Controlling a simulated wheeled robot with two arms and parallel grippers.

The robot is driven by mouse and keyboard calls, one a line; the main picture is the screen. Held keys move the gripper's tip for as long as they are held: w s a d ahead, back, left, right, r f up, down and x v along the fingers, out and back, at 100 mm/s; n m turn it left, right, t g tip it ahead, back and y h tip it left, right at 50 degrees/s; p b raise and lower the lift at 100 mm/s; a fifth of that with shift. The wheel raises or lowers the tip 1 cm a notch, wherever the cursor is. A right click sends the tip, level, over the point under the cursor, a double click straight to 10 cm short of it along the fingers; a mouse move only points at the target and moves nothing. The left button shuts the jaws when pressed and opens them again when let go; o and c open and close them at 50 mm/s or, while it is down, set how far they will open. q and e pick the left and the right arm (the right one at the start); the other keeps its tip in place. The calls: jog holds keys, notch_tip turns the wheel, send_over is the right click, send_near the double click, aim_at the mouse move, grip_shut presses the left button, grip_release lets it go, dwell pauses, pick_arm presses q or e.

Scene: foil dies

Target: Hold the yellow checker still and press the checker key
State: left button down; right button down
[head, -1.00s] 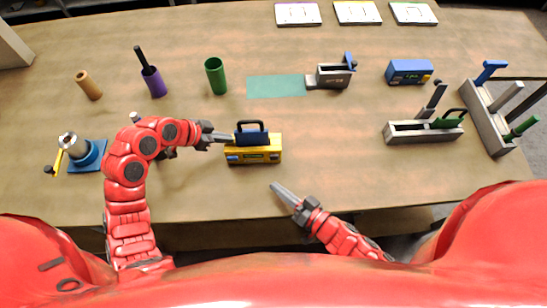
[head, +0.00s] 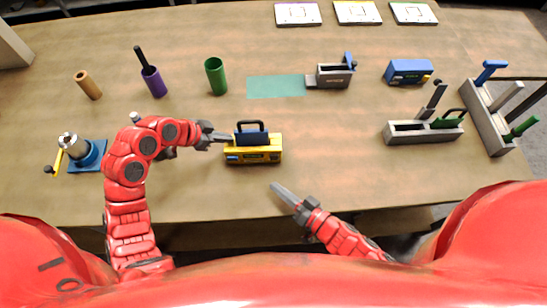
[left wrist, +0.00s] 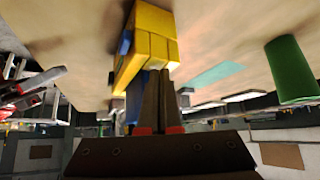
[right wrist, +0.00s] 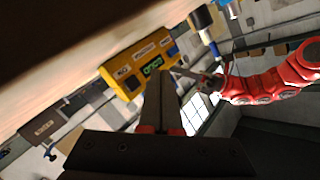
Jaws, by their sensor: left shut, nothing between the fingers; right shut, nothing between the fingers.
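The yellow checker (head: 253,156) stands near the table's front, with a dark blue block and black handle (head: 251,131) on top. Its front has a small blue patch at the left; I cannot tell whether this is the key. In the right wrist view, the checker (right wrist: 122,75) shows a lit green display. My left gripper (head: 229,138) is shut, its tips at the checker's left end. In the left wrist view, the tips overlap the checker's body (left wrist: 150,45); contact is unclear. My right gripper (head: 274,186) is shut and empty, in front of the checker and apart from it.
A crank device (head: 86,153) stands at left. A tan cylinder (head: 89,86), purple holder (head: 153,82) and green cup (head: 216,77) stand behind. A grey fixture (head: 332,76), blue box (head: 409,71) and slotted holder (head: 420,132) are at right. The table right of the checker is clear.

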dwell(0.7)
jog(key=s, duration=0.3)
jog(key=shift+s+r, duration=0.1)
jog(key=shift+r, duration=0.05)
jog(key=shift+w+d, duration=0.1)
jog(key=shift+w, duration=4.3)
jog(key=shift+w, duration=0.1)
jog(key=shift+w, duration=0.15)
jog(key=shift+w+d, duration=0.1)
jog(key=shift+w, duration=0.05)
